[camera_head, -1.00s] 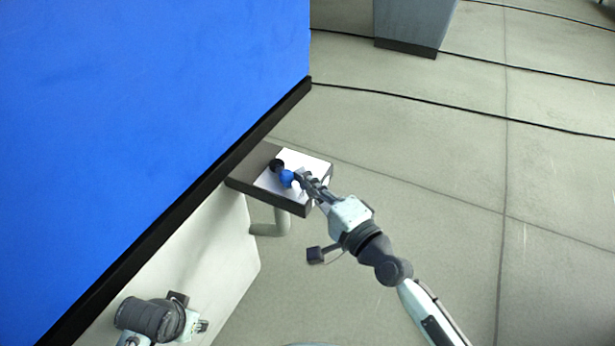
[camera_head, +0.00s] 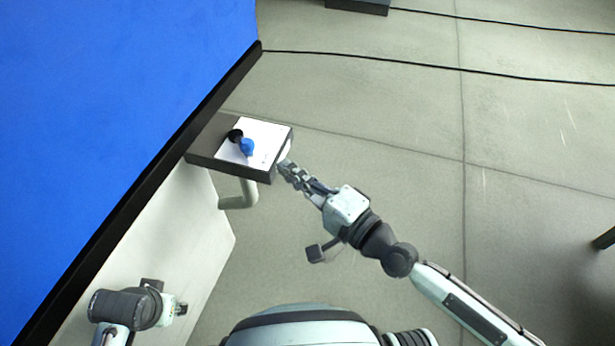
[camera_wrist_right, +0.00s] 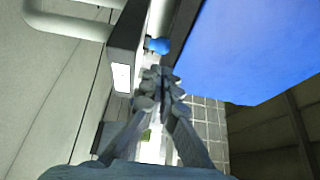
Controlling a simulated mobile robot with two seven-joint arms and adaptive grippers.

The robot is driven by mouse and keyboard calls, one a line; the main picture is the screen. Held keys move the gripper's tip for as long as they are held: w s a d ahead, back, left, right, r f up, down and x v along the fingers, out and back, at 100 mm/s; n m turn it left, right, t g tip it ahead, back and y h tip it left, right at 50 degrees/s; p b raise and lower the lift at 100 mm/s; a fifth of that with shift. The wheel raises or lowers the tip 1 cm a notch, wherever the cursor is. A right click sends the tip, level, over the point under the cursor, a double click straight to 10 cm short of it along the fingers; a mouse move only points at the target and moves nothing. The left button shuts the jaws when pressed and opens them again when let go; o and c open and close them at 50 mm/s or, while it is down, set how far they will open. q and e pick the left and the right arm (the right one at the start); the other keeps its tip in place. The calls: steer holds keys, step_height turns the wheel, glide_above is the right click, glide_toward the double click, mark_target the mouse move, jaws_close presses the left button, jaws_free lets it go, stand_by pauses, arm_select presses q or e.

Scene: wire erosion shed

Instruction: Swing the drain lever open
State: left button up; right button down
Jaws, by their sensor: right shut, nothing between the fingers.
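The drain lever (camera_head: 246,147) has a blue end and a round black part at its upper left. It lies over the white top plate (camera_head: 263,132) of a dark box fixed to the blue-and-grey machine. In the right wrist view its blue end (camera_wrist_right: 158,46) shows just beyond the fingertips. My right gripper (camera_head: 286,168) is shut and empty, at the box's right edge, apart from the lever. Its fingers are also seen in the right wrist view (camera_wrist_right: 160,74). My left gripper (camera_head: 178,308) is at the lower left, far from the lever; its fingers are too unclear to judge.
The large blue machine panel (camera_head: 110,90) with a black lower edge stands left of the box. A pale pipe (camera_head: 240,198) bends below the box. Black cables (camera_head: 400,65) cross the floor. The floor to the right of the box is open.

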steer(key=shift+w+d+v, duration=0.15)
steer(key=shift+v, duration=0.85)
steer(key=shift+w+d+v, duration=0.15)
steer(key=shift+v, duration=0.9)
